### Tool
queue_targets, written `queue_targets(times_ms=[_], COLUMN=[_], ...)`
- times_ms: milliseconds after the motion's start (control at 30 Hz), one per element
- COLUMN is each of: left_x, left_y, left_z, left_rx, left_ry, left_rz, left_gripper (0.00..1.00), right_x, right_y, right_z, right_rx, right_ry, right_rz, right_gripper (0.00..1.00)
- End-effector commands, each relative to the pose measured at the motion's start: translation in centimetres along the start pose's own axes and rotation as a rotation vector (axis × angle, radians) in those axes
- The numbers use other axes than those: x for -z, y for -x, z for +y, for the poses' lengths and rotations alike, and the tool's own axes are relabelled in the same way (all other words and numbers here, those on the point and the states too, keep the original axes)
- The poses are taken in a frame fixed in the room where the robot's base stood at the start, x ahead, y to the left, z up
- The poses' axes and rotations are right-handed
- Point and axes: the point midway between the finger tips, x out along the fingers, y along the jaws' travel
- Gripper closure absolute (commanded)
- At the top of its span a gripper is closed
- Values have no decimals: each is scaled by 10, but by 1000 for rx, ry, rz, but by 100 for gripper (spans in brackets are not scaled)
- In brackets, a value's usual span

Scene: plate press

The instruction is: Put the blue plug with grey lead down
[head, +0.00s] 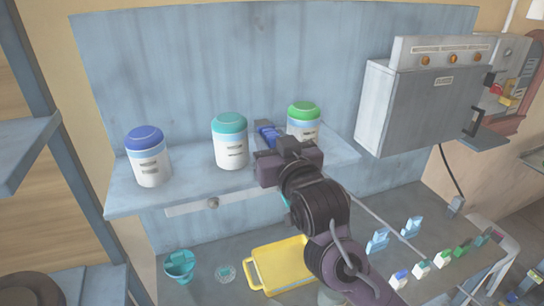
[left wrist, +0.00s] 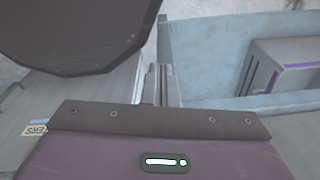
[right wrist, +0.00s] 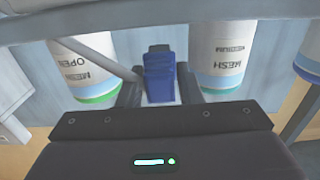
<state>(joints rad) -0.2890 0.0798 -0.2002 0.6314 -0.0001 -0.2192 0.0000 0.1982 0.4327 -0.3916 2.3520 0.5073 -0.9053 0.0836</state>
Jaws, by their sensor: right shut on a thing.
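The blue plug (head: 268,134) is between the fingers of my right gripper (head: 268,136), at the shelf between the teal-lidded and green-lidded jars. In the right wrist view the plug (right wrist: 159,78) sits between both fingertips, its dark end pointing away from the gripper. I cannot tell whether it touches the shelf. A grey strand (right wrist: 105,57), perhaps its lead, slants past the left finger in that view; the rest is hard to make out. My left gripper (left wrist: 161,85) shows only in the left wrist view, its fingers together with nothing seen between them.
The shelf (head: 190,190) bears a blue-lidded jar (head: 148,160), a teal-lidded jar (head: 231,145) and a green-lidded jar (head: 304,121). Below are a teal cup (head: 179,264), a yellow tray (head: 280,266) and several small coloured pieces. A grey box (head: 420,105) hangs at right.

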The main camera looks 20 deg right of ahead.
Motion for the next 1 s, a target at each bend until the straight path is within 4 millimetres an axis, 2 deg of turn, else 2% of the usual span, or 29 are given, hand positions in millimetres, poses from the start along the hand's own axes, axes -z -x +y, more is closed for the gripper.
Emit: queue_targets(times_ms=[300, 667, 700, 767, 1000], left_x=[-14, -18, -18, -18, -17], left_y=[3, 1, 1, 2, 2], left_z=[2, 2, 2, 2, 2], left_rx=[-2, -3, -3, -3, -3], left_ry=[1, 1, 1, 1, 1], left_rz=[-21, -27, -27, -27, -26], left_gripper=[100, 100, 100, 100, 100], right_x=[-37, -42, -42, -42, -41], right_y=[0, 0, 0, 0, 0], right_z=[0, 0, 0, 0, 0], right_rx=[0, 0, 0, 0, 0], right_ry=[1, -1, 0, 0, 0], right_rz=[-1, 1, -1, 0, 0], right_gripper=[91, 91, 67, 59, 59])
